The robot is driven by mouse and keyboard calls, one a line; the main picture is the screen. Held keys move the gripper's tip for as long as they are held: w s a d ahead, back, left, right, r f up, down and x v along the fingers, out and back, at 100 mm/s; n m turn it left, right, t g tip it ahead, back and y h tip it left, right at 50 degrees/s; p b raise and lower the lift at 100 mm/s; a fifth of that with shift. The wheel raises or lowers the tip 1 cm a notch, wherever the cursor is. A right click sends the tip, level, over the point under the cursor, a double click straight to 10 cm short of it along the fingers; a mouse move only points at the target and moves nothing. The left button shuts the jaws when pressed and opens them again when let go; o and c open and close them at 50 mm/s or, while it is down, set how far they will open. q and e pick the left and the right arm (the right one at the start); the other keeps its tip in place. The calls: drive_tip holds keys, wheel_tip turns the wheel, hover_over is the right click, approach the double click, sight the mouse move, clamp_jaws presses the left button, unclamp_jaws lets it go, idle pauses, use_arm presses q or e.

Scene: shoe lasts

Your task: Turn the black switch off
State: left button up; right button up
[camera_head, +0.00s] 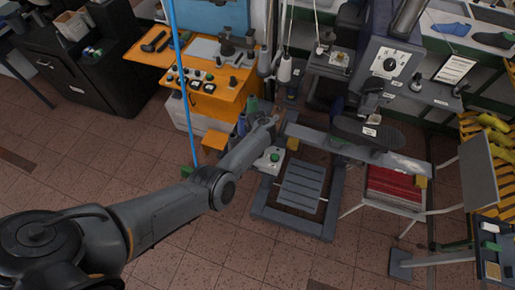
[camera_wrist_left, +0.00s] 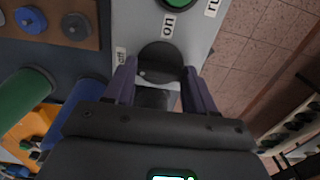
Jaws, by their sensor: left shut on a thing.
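The black switch (camera_wrist_left: 160,58) is a round dark knob on a grey control panel (camera_wrist_left: 134,20), seen in the left wrist view. An "off" label is at its left and an "on" label above it. My left gripper (camera_wrist_left: 160,68) has one finger on each side of the knob and is shut on it. Which way the knob points is hidden. In the head view my left arm reaches in from the left and ends over the grey panel (camera_head: 262,164), hiding the switch. My right gripper is in neither view.
A green button (camera_wrist_left: 176,3) sits on the same panel above the knob. An orange workbench (camera_head: 200,75) stands behind my arm. A slatted grey pedal (camera_head: 301,186) is right of the panel. Green and blue cylinders (camera_wrist_left: 24,100) are near the gripper's left. Open tiled floor lies in front.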

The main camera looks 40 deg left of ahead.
use_arm(q)
drive_tip(key=o, duration=1)
drive_tip(key=shift+o, duration=0.2)
wheel_tip(320, 180, up, 11)
drive_tip(key=p, duration=0.3)
drive_tip(key=shift+p, duration=0.3)
drive_tip(key=shift+f, duration=0.1)
